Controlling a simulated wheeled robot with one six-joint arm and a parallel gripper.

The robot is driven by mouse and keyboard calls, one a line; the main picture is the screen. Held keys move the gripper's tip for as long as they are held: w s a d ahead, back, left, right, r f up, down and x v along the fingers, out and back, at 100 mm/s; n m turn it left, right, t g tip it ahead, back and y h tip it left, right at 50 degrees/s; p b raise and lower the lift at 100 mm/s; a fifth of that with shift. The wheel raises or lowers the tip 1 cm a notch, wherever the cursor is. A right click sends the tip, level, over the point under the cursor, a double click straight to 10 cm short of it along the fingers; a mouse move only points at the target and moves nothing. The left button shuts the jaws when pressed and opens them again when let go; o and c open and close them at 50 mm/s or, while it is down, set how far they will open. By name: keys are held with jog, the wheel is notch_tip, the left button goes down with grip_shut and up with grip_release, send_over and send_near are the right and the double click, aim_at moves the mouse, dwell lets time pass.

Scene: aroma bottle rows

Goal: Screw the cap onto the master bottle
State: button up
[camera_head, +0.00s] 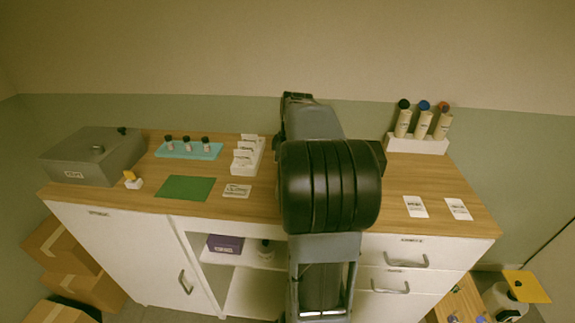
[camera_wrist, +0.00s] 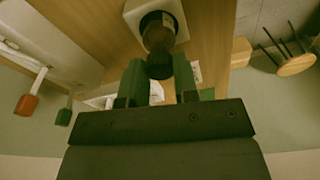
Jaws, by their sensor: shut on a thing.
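In the wrist view, my gripper (camera_wrist: 158,78) has two dark green fingers on either side of a dark round cap (camera_wrist: 160,67). It is shut on the cap. A dark brown bottle (camera_wrist: 157,38), which looks like the master bottle, stands in a white square holder (camera_wrist: 133,14). The cap lines up with the top end of the bottle and seems to meet it. I cannot tell whether the threads are engaged. In the head view, my arm hides the gripper, the cap and this bottle.
On the wooden counter (camera_head: 385,185) stand a grey box (camera_head: 85,165), a teal rack (camera_head: 172,155) with small bottles, a green mat (camera_head: 185,188), a white card rack (camera_head: 250,165) and a white stand (camera_head: 420,146) with several tall bottles. Two labels lie on the right.

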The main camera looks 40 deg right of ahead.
jog(key=shift+f+b, duration=0.4)
jog(key=shift+f, duration=0.45)
dwell(1.8)
jog(key=o, duration=1)
jog(key=shift+c, duration=0.2)
jog(key=shift+r, duration=0.15)
jog(key=shift+c, duration=0.3)
jog(key=shift+r+p, duration=2.9)
jog(key=shift+r, duration=0.55)
